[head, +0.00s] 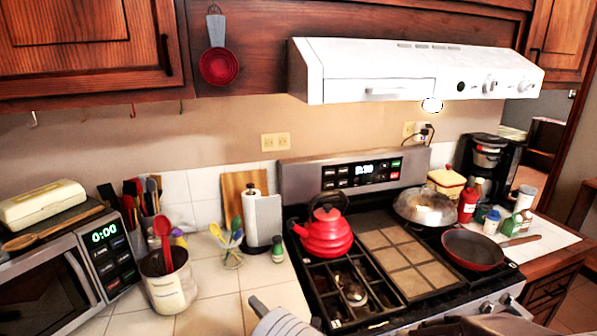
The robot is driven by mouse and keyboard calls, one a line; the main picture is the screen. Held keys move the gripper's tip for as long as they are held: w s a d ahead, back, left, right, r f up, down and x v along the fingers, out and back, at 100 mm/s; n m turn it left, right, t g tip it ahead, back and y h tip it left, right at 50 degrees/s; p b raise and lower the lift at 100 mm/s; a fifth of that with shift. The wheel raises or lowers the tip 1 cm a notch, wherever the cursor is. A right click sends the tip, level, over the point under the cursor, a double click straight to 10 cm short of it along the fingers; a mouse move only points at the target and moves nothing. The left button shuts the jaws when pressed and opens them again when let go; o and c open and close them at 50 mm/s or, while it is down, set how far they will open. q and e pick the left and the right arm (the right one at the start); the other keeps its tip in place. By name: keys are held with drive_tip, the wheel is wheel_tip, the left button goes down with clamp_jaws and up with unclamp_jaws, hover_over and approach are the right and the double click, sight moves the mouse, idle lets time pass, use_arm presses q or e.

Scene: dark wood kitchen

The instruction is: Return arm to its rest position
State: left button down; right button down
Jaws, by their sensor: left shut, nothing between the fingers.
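My left gripper (272,316) shows only in part at the bottom edge of the head view, as a grey, ridged shape in front of the counter and the stove's left front corner. It is shut and empty, and nothing hangs from it. The rest of the left arm is cut off by the frame. I cannot make out my right gripper in this view.
The stove carries a red kettle (326,235), a steel lidded pan (424,207) and a red frying pan (472,250). A utensil crock (168,283) and a microwave (60,275) stand left. The tiled counter front (225,300) is clear. A white hood (375,75) overhangs the stove.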

use_arm(q)
drive_tip(key=s+a+r+n+g+y, duration=0.1)
drive_tip(key=a+r+n+g+y, duration=0.2)
drive_tip(key=a+r+n+g, duration=0.6)
drive_tip(key=s+a+r+n+g, duration=0.1)
drive_tip(key=s+a+n, duration=0.1)
drive_tip(key=s+a, duration=0.3)
drive_tip(key=s+a+n+g, duration=0.1)
drive_tip(key=s+a+n, duration=0.15)
drive_tip(key=a, duration=0.45)
drive_tip(key=s+f+n+g+h, duration=0.25)
drive_tip(key=s+n+h, duration=0.2)
drive_tip(key=s, duration=0.25)
drive_tip(key=s+f+n+g+h, duration=0.2)
drive_tip(key=s+f+n+h, duration=0.1)
drive_tip(key=s+n, duration=0.35)
drive_tip(key=s+d+f+n+t+h, duration=0.1)
drive_tip(key=d+f+n+h, duration=0.2)
drive_tip(key=d+n, duration=0.4)
drive_tip(key=s+d+f+n+t+h, duration=0.1)
drive_tip(key=d+n, duration=0.5)
drive_tip(key=n, duration=0.8)
wheel_tip(320, 180, down, 2)
drive_tip(key=t+h, duration=0.1)
drive_tip(key=h, duration=0.2)
drive_tip(key=shift+d+h, duration=0.35)
drive_tip(key=shift+d, duration=0.05)
